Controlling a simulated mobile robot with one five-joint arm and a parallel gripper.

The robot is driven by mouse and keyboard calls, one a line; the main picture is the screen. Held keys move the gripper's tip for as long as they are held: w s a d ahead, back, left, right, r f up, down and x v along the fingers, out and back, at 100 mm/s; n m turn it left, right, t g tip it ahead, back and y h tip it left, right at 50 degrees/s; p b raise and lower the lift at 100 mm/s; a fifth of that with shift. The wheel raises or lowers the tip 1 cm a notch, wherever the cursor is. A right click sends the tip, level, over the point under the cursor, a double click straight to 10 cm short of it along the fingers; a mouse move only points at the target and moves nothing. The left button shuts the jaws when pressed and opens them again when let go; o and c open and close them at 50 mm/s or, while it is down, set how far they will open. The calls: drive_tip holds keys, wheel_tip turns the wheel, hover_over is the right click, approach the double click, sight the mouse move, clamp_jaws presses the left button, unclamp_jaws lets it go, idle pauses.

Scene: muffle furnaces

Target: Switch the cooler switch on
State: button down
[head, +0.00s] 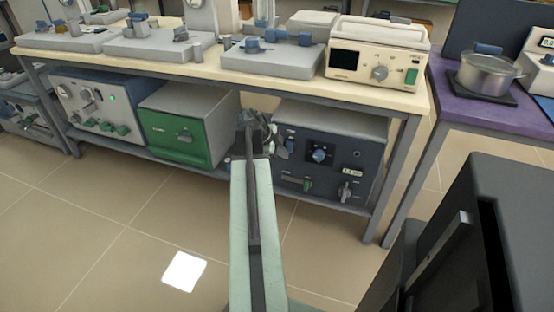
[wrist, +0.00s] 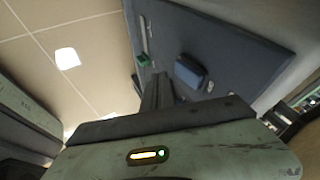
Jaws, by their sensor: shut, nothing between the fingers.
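A dark blue-grey unit (head: 345,137) stands on the lower shelf, likely the cooler, though no readable label confirms it. Its front has a blue knob (head: 320,156), a small green-tipped switch (head: 307,184) and a grey valve handle (head: 345,191). My gripper (head: 262,128) is at the unit's left front edge, shut and empty; the arm hides part of that edge. In the wrist view the shut fingers (wrist: 157,92) point at the dark panel (wrist: 228,45). A blue knob (wrist: 190,73) is just right of them, and a green part (wrist: 142,38) is farther up. Contact cannot be told.
The beige benchtop (head: 200,62) is above. A table leg (head: 390,180) is at right. Floor in front is clear.

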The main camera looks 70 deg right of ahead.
sight(290, 150)
drive_tip(key=shift+d, duration=1.05)
drive_tip(key=shift+f, duration=0.1)
drive_tip(key=shift+d+h+b, duration=0.2)
drive_tip(key=shift+h+b, duration=0.2)
drive_tip(key=shift+b, duration=0.2)
drive_tip(key=shift+r+p, duration=0.8)
drive_tip(key=shift+p, duration=0.05)
drive_tip(key=shift+d, duration=0.1)
